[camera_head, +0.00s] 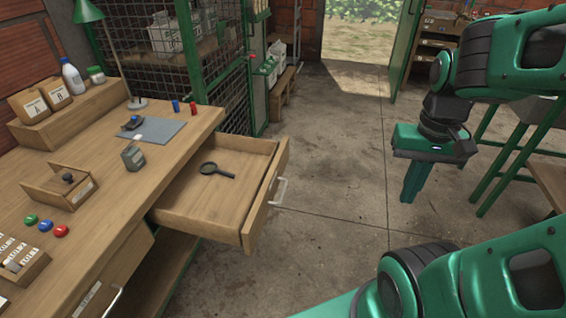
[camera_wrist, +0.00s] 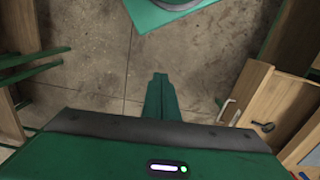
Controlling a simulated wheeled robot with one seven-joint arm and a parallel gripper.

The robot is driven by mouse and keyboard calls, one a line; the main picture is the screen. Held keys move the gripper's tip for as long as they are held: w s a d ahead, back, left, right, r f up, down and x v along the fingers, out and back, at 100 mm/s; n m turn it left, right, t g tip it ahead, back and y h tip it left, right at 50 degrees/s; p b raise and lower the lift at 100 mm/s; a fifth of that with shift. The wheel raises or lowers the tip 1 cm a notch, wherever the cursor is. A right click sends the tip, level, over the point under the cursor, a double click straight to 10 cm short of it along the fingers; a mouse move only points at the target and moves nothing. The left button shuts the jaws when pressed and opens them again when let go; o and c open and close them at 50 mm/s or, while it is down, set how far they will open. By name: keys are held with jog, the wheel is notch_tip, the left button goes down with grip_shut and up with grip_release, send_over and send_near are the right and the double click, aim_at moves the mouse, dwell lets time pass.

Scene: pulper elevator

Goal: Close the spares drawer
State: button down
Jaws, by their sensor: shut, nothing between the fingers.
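The spares drawer (camera_head: 212,210) is pulled out of the wooden workbench (camera_head: 150,170) in the head view. A magnifying glass (camera_head: 216,170) lies inside it, and a pale bar handle (camera_head: 279,191) is on its front panel. The drawer also shows at the right of the wrist view (camera_wrist: 245,95), with its handle (camera_wrist: 227,110). My gripper (camera_head: 409,197) points down over the floor, to the right of the drawer front and well apart from it. Its fingers are together and empty, and they also show in the wrist view (camera_wrist: 161,80).
The concrete floor (camera_head: 330,190) between drawer and gripper is clear. A green mesh cage (camera_head: 222,75) stands behind the bench. A green-legged table (camera_head: 515,150) is at the right.

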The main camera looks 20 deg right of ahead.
jog(key=shift+w+a, duration=0.2)
jog(key=shift+w, duration=0.15)
jog(key=t+y, duration=0.2)
jog(key=t, duration=0.5)
send_near(280, 174)
notch_tip(280, 174, down, 4)
jog(key=d, duration=0.3)
jog(key=shift+n, duration=0.3)
jog(key=shift+w+a, duration=0.65)
jog(key=shift+a, duration=0.25)
jog(key=shift+w+a, duration=0.65)
jog(key=shift+a, duration=0.25)
